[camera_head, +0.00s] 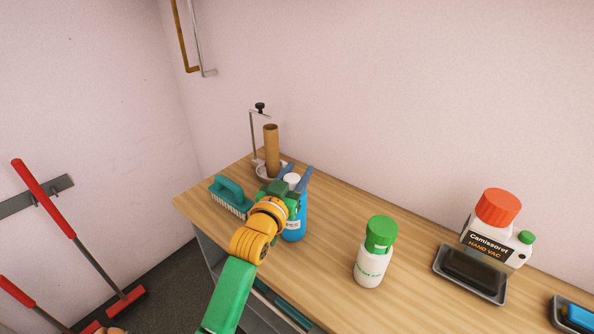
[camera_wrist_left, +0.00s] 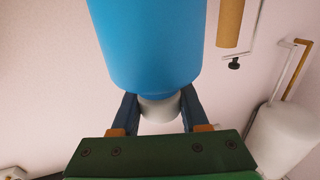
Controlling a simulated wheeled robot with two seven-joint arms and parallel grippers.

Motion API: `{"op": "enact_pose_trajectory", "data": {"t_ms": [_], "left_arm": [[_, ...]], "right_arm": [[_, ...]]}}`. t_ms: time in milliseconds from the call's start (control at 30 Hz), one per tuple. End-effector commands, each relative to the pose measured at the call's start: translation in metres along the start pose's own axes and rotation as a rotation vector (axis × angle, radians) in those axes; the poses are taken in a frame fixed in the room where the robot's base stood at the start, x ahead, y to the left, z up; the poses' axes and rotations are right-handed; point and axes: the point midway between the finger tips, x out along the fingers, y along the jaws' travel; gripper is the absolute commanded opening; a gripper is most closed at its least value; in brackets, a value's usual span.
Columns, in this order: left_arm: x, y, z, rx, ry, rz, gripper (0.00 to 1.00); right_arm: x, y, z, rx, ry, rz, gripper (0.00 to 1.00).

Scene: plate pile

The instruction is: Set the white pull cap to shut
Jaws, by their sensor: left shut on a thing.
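The blue bottle (camera_head: 294,226) stands upright on the wooden bench, with the white pull cap (camera_head: 292,179) on its top. My left gripper (camera_head: 295,177) reaches over the bench, its two blue fingers on either side of the cap. In the left wrist view the blue bottle (camera_wrist_left: 148,45) appears upside down. The white cap (camera_wrist_left: 160,109) sits between the fingers of my left gripper (camera_wrist_left: 158,112), which is shut on it. I cannot tell whether the cap is pulled up or pushed down. My right gripper is out of view.
A teal brush (camera_head: 229,196) and a cardboard tube on a stand (camera_head: 271,152) are close to the bottle. A white bottle with green cap (camera_head: 371,266), a dark tray (camera_head: 470,275) and an orange-capped jug (camera_head: 490,240) stand to the right. Bench between them is clear.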

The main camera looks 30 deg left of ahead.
Motion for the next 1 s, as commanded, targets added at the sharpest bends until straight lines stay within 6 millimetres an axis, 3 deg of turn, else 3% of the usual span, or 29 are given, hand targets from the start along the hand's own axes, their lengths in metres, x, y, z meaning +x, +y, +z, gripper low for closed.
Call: {"op": "enact_pose_trajectory", "data": {"t_ms": [33,133,467,733,1000], "left_arm": [[0.000,0.000,0.004,-0.001,-0.011,0.001,0.50],[0.000,0.000,0.004,-0.001,-0.010,0.001,0.76],[-0.004,0.000,0.003,0.000,-0.006,0.000,0.76],[-0.057,0.000,0.005,-0.001,-0.009,0.000,0.76],[-0.070,0.000,0.003,-0.001,-0.009,0.001,0.76]], "right_arm": [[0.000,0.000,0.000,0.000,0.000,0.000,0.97],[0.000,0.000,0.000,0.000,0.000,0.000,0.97],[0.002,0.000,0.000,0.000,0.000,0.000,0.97],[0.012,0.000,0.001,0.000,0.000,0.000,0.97],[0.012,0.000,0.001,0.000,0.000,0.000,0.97]]}}
